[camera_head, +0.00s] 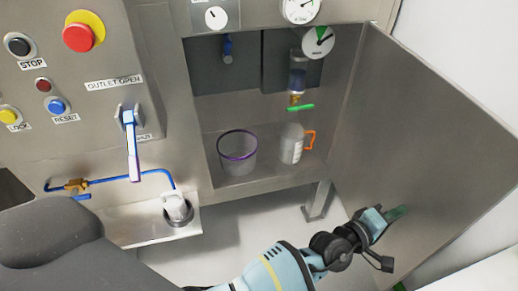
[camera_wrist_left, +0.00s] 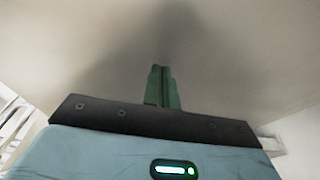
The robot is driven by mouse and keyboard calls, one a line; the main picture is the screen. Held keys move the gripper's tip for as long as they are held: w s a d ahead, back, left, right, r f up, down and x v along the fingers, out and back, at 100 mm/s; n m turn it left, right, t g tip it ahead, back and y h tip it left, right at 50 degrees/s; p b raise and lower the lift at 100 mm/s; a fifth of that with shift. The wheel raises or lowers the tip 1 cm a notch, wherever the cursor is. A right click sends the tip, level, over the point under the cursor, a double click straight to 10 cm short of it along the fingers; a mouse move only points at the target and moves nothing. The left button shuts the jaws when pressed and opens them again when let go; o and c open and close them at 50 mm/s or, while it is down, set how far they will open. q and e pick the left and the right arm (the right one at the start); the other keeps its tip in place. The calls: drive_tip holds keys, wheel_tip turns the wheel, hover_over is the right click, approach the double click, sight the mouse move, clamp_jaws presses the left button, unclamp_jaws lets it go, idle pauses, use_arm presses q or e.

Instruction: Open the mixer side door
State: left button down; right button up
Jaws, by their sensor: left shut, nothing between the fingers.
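The mixer side door (camera_head: 440,130) is a flat metal panel swung wide open to the right of the compartment. It also fills most of the left wrist view (camera_wrist_left: 90,60). My left gripper (camera_head: 400,212) is at the lower part of the door's inner face. Its green fingers (camera_wrist_left: 164,86) are shut with nothing between them and point at the panel. I cannot tell whether the fingertips touch it. No door handle shows. My right gripper is not in view.
The open compartment holds a clear beaker with a purple rim (camera_head: 238,146), a jug with an orange handle (camera_head: 292,146) and a green valve lever (camera_head: 300,107). A control panel with a red button (camera_head: 77,38) and a blue-white outlet lever (camera_head: 133,145) is at left.

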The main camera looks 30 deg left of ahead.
use_arm(q)
drive_tip(key=shift+w+d, duration=0.35)
drive_tip(key=shift+d, duration=0.2)
drive_tip(key=shift+w+d, duration=0.3)
drive_tip(key=shift+d, duration=0.2)
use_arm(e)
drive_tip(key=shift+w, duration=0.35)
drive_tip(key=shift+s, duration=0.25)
